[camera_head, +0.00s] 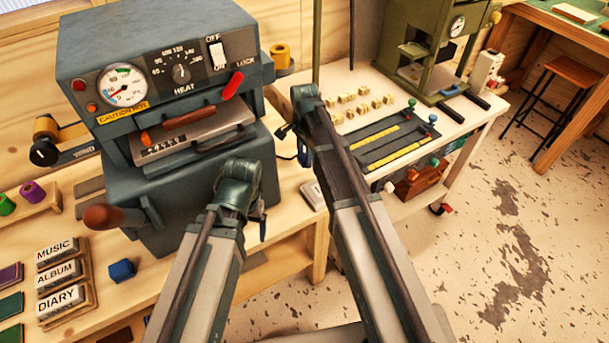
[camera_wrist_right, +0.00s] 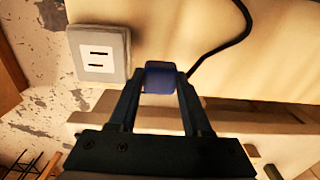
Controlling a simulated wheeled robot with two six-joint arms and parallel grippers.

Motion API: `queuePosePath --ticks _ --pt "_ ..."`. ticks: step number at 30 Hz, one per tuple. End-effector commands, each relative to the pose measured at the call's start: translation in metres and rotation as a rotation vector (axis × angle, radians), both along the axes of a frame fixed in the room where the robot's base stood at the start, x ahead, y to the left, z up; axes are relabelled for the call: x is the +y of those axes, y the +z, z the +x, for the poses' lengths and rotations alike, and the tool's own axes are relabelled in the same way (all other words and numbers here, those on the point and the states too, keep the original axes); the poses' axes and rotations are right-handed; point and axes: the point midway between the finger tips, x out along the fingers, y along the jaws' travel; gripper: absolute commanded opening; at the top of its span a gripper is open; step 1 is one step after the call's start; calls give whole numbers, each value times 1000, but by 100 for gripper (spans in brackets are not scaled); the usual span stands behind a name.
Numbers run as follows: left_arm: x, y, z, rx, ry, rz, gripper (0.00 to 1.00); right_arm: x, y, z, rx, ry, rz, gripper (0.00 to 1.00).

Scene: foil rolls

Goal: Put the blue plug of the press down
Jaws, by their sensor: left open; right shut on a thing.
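The blue plug (camera_wrist_right: 161,77) is between the fingertips of my right gripper (camera_wrist_right: 160,88) in the right wrist view, close over the wooden bench top. A black cord runs near it. A pale wall-type socket (camera_wrist_right: 98,52) with two slots lies left of the plug, and the plug is apart from it. The socket also shows in the head view (camera_head: 313,195). The dark press (camera_head: 165,110) stands on the bench at left. My left gripper (camera_head: 262,222) is open in front of the press's right side; its fingertips are partly hidden by its own wrist.
Name blocks (camera_head: 62,277), a blue lump (camera_head: 122,270) and purple and green rolls (camera_head: 20,200) are at left on the bench. A side table (camera_head: 350,85) with small blocks and a green machine (camera_head: 430,45) stands at right. The bench's front edge is near the socket.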

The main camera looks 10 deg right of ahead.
Motion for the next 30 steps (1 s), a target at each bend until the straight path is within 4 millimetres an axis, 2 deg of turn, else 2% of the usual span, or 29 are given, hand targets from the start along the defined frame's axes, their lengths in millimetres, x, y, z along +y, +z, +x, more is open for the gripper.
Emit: queuePosePath --ticks 1,8,18,30 --pt "0 -5 0 0 0 0 85 0 -5 0 0 0 0 0" --pt "0 -9 0 0 0 0 85 0 -8 0 0 0 0 0" --pt "0 -49 0 0 -1 0 85 0 -49 0 0 0 0 0" --pt "0 -51 0 0 -1 0 85 0 -51 0 0 0 0 0"
